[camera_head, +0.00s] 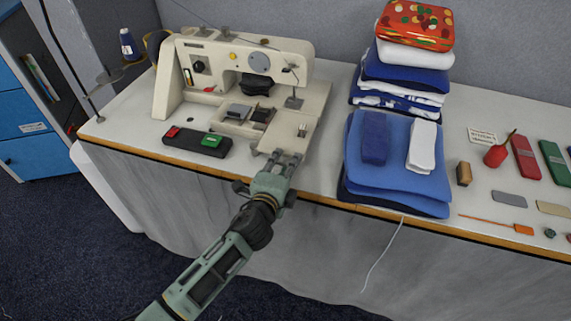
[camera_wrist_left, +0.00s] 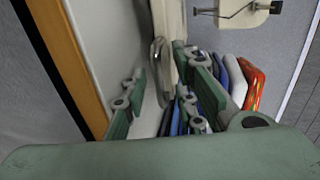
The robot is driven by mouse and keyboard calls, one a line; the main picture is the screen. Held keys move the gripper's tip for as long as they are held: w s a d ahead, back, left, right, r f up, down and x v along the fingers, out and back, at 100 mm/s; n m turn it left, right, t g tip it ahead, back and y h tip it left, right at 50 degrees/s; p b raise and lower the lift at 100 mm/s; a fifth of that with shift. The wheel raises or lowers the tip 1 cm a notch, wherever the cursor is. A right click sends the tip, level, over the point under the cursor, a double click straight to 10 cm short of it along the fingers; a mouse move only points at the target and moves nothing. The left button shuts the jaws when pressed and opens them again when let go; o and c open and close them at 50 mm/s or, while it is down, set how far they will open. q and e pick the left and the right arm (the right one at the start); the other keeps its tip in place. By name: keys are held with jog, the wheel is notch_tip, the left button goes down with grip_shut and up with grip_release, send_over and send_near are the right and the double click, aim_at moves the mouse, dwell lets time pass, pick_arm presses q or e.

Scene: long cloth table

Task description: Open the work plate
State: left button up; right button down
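The cream sewing machine (camera_head: 240,62) stands upright on the left part of the table, its flat bed, which I take as the work plate (camera_head: 291,132), at its front right. A small metal fitting (camera_head: 302,130) sits on the plate. My left gripper (camera_head: 284,155) is at the plate's front edge, fingers pointing at it. In the left wrist view, the left gripper (camera_wrist_left: 160,95) is open, with a cream edge of the machine (camera_wrist_left: 168,25) and a shiny metal piece (camera_wrist_left: 158,55) between or just beyond its fingers. I cannot tell whether they touch. My right gripper is not in view.
A black pedal-like box (camera_head: 197,142) with red and green buttons lies left of the gripper. Stacked folded blue cloths (camera_head: 390,185) stand close on its right. The table's front edge (camera_head: 325,200) runs below the gripper.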

pick_arm(q)
jog(key=shift+c, duration=0.2)
jog(key=c, duration=0.6)
jog(key=shift+s+f, duration=0.1)
jog(key=shift+f, duration=0.05)
grip_shut()
